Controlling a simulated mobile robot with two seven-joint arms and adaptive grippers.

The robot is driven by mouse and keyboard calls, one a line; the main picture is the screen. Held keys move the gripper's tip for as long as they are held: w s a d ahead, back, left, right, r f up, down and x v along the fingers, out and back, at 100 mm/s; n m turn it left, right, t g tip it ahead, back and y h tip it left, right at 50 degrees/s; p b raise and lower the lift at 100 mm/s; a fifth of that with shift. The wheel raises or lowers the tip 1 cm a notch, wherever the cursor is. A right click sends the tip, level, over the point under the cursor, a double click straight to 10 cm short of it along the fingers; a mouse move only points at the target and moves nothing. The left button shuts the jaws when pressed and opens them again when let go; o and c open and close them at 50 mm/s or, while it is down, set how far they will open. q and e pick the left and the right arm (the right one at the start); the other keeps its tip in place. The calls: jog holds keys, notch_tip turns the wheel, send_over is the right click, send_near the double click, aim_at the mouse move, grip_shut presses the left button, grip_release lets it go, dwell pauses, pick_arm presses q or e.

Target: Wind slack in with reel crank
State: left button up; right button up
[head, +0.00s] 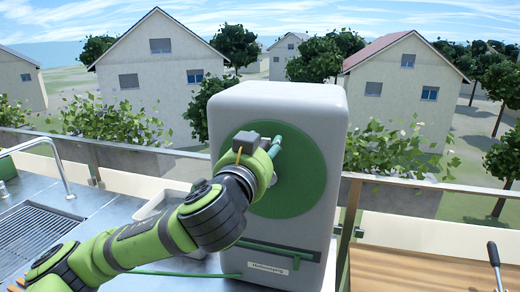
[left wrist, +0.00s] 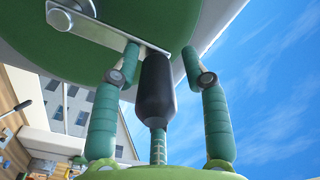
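The reel is a pale grey housing (head: 290,100) with a large green disc (head: 305,165) on its front, upright in the middle of the head view. In the left wrist view a metal crank arm (left wrist: 105,30) crosses the green disc and carries a black handle (left wrist: 156,85). My left gripper (head: 276,148) is at the disc; its two green fingers (left wrist: 162,62) stand on either side of the handle. The fingers are apart, with a visible gap on the right finger's side. In the head view my gripper and wrist hide most of the crank. My right gripper is not in view.
A green hose (head: 185,274) runs along the metal counter from the reel's lower front. A sink with a drainer (head: 35,228) and tap (head: 55,150) is at the left. A railing (head: 430,184) runs behind. A wooden surface (head: 430,265) lies at the right.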

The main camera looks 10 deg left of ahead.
pick_arm(q)
jog(key=shift+d+f, duration=0.1)
jog(key=shift+s, duration=0.1)
jog(key=s, duration=0.7)
jog(key=shift+s, duration=0.1)
